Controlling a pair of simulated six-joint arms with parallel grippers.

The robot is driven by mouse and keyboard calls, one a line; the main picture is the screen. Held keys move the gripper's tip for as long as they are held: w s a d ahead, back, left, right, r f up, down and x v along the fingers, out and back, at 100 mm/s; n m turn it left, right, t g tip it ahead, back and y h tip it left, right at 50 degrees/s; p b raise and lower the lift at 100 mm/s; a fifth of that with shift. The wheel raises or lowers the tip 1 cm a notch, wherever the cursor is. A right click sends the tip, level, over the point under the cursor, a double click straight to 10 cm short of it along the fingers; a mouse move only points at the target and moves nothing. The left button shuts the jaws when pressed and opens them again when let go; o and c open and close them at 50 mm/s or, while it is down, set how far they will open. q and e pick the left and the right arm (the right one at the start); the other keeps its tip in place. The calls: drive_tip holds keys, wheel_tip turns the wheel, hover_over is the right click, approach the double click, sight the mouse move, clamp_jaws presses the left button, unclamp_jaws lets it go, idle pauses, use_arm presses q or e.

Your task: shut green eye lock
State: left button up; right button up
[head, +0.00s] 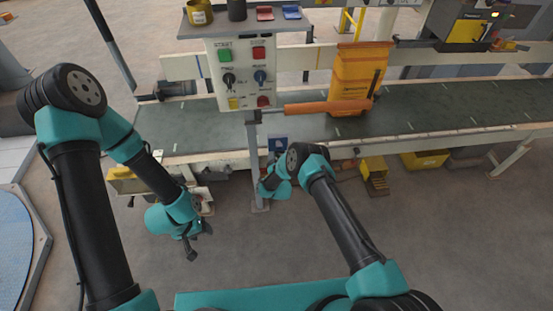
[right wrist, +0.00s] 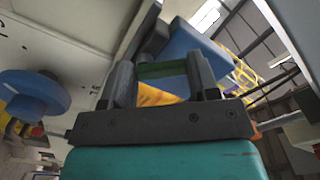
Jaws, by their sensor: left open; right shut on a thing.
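A green piece (right wrist: 163,70) shows between the fingers of my right gripper (right wrist: 160,80) in the right wrist view, and the gripper is shut on it. I cannot tell its full shape or whether it is the eye lock, as the fingers cover its sides. A blue block (right wrist: 195,52) is just beyond it. In the head view my right gripper (head: 271,171) is low by the post under the control panel, near a small blue part (head: 277,144). Its fingertips are mostly hidden there. My left gripper (head: 190,252) hangs empty and open over the floor.
The control panel (head: 240,73) stands before the conveyor belt (head: 430,117), above the right gripper. A round blue knob (right wrist: 35,95) is left of the right gripper. The front floor is free.

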drive_tip(key=shift+a+f+n, duration=0.1)
drive_tip(key=shift+f+n, duration=0.1)
drive_tip(key=shift+n, duration=1.35)
drive_tip(key=shift+a+f+n, duration=0.1)
drive_tip(key=shift+f+n, duration=0.15)
drive_tip(key=shift+n, duration=1.25)
drive_tip(key=shift+a+f+n, duration=0.1)
drive_tip(key=shift+f+n, duration=0.1)
drive_tip(key=shift+n, duration=1.35)
drive_tip(key=o, duration=0.9)
drive_tip(key=shift+s+d, duration=0.1)
drive_tip(key=s, duration=1.7)
drive_tip(key=shift+d, duration=0.3)
